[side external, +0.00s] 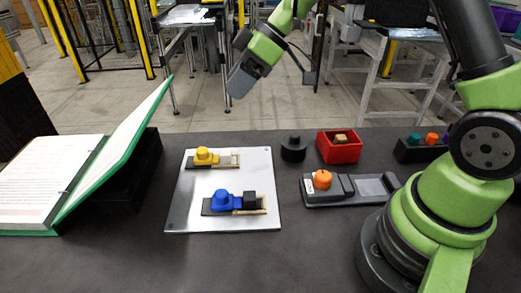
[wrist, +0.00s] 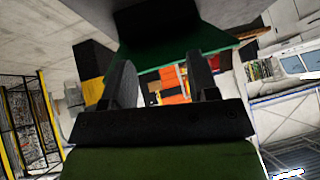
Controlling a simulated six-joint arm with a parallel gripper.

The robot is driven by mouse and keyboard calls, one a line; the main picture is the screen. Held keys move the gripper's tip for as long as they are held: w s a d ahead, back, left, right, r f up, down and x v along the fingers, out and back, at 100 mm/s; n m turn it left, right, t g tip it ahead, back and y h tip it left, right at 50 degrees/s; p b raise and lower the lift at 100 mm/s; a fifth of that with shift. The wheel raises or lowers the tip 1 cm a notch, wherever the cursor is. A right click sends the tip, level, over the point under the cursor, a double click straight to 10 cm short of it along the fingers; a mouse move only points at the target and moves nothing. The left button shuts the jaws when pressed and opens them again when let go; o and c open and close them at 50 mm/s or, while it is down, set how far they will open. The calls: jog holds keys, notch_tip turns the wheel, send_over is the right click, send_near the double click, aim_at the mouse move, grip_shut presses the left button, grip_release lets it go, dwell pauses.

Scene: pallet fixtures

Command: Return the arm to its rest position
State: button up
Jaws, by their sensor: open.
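My gripper (side external: 240,82) is raised high above the back of the dark table, near the top middle of the side view. It points down and to the left, and nothing hangs from it. In the wrist view its two dark fingers (wrist: 163,82) stand apart with no object held between them. The gripper is well clear of the white pallet plate (side external: 180,213), which lies flat on the table with a yellow piece (side external: 203,156) and a blue piece (side external: 221,201) in its fixtures.
A black cylinder (side external: 293,150), a red bin (side external: 340,153) and a grey fixture with an orange piece (side external: 322,179) stand right of the plate. A dark holder (side external: 416,154) with coloured pieces is beside my arm. An open green binder (side external: 110,152) stands at left.

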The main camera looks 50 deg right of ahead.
jog(key=s+a+r+m+h, duration=0.2)
jog(key=s+r+m, duration=0.3)
jog(key=s+r, duration=0.5)
jog(key=s+d+m+t+h, duration=0.2)
jog(key=s+m, duration=0.5)
jog(key=s, duration=0.6)
jog(key=shift+r+m+t+h, duration=0.3)
jog(key=shift+m+t, duration=0.1)
jog(key=shift+t, duration=0.1)
jog(key=shift+s, duration=0.1)
dwell(0.9)
